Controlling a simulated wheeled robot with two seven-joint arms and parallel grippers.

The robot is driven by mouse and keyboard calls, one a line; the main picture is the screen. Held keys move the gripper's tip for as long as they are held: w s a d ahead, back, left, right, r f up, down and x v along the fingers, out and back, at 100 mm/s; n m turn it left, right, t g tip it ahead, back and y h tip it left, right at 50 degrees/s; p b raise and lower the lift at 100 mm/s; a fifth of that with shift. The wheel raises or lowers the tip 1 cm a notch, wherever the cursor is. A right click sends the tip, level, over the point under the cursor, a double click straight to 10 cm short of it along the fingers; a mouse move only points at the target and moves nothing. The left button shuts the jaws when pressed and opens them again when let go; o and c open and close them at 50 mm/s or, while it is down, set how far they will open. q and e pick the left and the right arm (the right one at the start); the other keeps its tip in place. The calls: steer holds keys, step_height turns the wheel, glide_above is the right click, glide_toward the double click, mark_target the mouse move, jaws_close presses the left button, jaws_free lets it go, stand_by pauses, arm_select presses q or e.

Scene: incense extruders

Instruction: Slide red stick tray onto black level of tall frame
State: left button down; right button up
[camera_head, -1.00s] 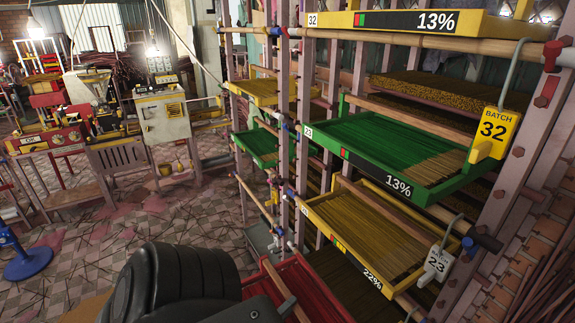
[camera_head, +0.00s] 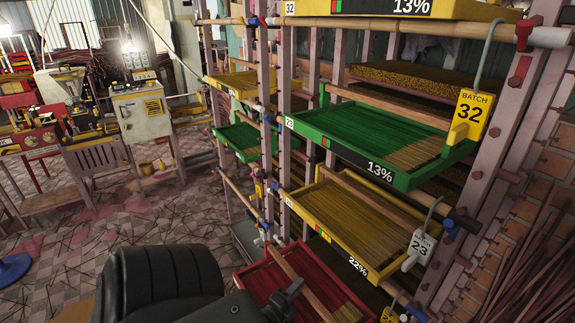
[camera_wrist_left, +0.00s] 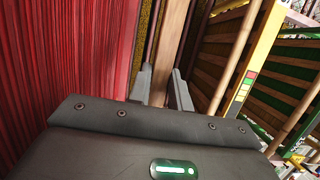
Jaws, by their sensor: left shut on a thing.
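The red stick tray (camera_head: 250,283) shows at the bottom middle of the head view, below and left of a yellow tray and near the tall frame (camera_head: 285,150). Its red sticks also fill the left of the left wrist view (camera_wrist_left: 70,60). My left gripper (camera_head: 285,298), at the end of the dark arm, is shut at the tray; its two fingers (camera_wrist_left: 164,88) have a brown strip between them. The exact grip is partly hidden. A rail with a black end (camera_head: 466,222) shows at the frame's right. My right gripper is out of view.
The frame holds a green tray (camera_head: 400,180) and a yellow tray (camera_head: 315,222), with another yellow tray above. Tags marked 32 (camera_head: 470,115) and 23 (camera_head: 420,247) hang at its right. Machines on a bench (camera_head: 140,110) stand at the left. Tiled floor (camera_head: 110,225) lies open between.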

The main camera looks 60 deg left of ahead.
arm_select(q)
steer(key=b, duration=0.4)
glide_above(321, 284)
steer(key=shift+d, duration=0.1)
steer(key=w+f+b, duration=0.1)
steer(key=w+b, duration=0.5)
steer(key=w, duration=0.5)
steer(key=shift+w+f, duration=0.2)
steer(key=shift+w, duration=0.1)
steer(key=c, duration=0.9)
jaws_free()
steer(key=shift+f, duration=0.1)
